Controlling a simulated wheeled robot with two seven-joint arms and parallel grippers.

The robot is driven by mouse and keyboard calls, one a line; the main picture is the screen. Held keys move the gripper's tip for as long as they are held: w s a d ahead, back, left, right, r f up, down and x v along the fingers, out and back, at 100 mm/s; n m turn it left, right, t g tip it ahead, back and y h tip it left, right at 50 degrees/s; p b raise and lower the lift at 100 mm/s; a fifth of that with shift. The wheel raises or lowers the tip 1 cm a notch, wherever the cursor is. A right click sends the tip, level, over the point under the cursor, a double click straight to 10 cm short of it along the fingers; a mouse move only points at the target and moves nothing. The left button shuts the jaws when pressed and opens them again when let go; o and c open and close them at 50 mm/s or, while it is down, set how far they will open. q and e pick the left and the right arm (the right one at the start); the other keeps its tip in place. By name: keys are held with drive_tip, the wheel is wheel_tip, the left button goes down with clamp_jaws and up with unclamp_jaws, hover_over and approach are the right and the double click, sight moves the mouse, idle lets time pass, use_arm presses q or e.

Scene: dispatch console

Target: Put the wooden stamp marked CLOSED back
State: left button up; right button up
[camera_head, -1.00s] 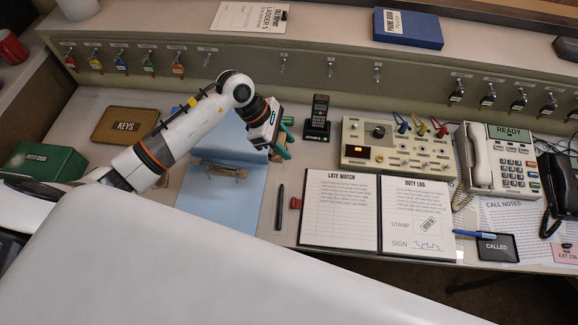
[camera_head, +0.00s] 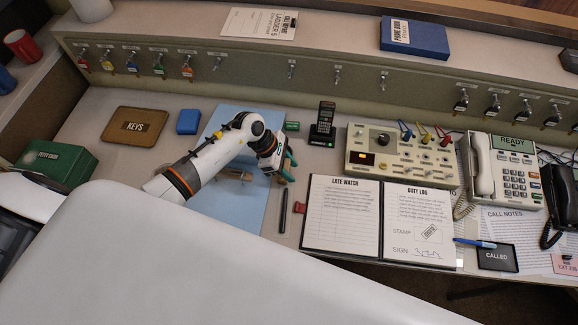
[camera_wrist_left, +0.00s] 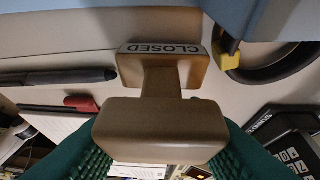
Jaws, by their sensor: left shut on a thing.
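The stamp's CLOSED label faces the camera and reads upside down there. In the head view the hand hides the stamp. A small wooden piece (camera_head: 233,175) stands on the mat, partly behind my left arm; I cannot tell its full shape. My right gripper is not in view.
The open log book (camera_head: 341,213) lies right of the mat, with a black pen (camera_head: 283,209) between. A cordless phone (camera_head: 323,124) and a small green box (camera_head: 292,126) stand behind the gripper. A blue box (camera_head: 188,121) and KEYS tray (camera_head: 134,126) lie at left.

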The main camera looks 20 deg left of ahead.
use_arm(q)
drive_tip(key=shift+f, duration=0.15)
drive_tip(key=o, duration=0.9)
